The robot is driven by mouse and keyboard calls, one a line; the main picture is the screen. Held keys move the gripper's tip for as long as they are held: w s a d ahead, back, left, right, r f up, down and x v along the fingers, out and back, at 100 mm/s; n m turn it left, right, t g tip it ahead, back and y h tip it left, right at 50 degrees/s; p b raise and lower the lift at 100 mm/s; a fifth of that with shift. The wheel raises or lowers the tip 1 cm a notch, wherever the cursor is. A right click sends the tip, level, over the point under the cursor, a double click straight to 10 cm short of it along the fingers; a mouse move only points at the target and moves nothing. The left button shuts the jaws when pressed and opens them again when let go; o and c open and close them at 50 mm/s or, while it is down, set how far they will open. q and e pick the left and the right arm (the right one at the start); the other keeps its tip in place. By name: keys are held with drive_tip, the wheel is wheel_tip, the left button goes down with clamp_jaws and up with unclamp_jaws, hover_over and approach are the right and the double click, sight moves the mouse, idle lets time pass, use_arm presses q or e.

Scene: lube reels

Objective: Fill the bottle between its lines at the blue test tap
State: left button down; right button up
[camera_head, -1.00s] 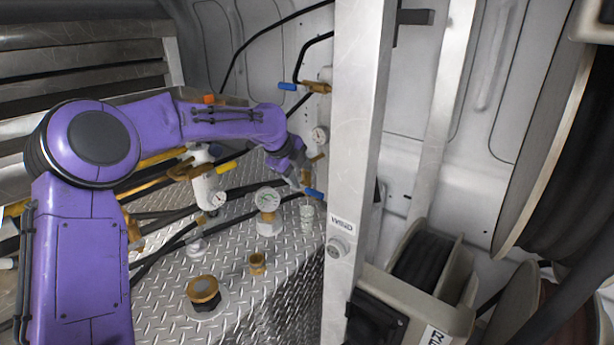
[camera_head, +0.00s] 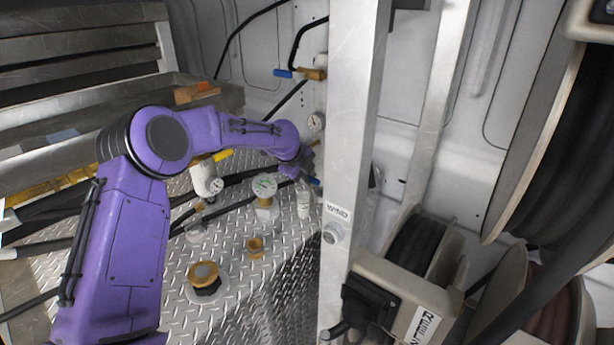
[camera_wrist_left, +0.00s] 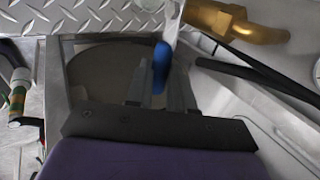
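A blue tap handle (camera_head: 313,181) shows beside the post, just above a small clear bottle (camera_head: 304,206) standing on the tread-plate deck. The bottle's lines and fill level are too small to read. My left gripper (camera_head: 303,176) is at this blue handle, partly hidden by my wrist. In the left wrist view the blue handle (camera_wrist_left: 161,67) lies between the two fingers of my left gripper (camera_wrist_left: 158,92), which stand apart with gaps visible. A brass fitting (camera_wrist_left: 235,20) is to its upper right. My right gripper is not in view.
Another brass valve (camera_head: 314,74) with a blue handle is higher on the wall. A metal post (camera_head: 350,150) and hose reels (camera_head: 415,248) block the right.

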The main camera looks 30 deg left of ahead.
use_arm(q)
drive_tip(key=shift+a+r+h+p, duration=0.15)
drive_tip(key=shift+r+h+p, duration=0.3)
drive_tip(key=shift+p, duration=0.6)
drive_tip(key=shift+a+r+n+h+p, duration=0.3)
drive_tip(key=shift+r+n+h+p, duration=0.15)
drive_tip(key=shift+h+p, duration=0.6)
drive_tip(key=shift+a+r+n+h, duration=0.25)
drive_tip(key=shift+a+h, duration=0.05)
drive_tip(key=shift+h, duration=0.4)
idle(5.2)
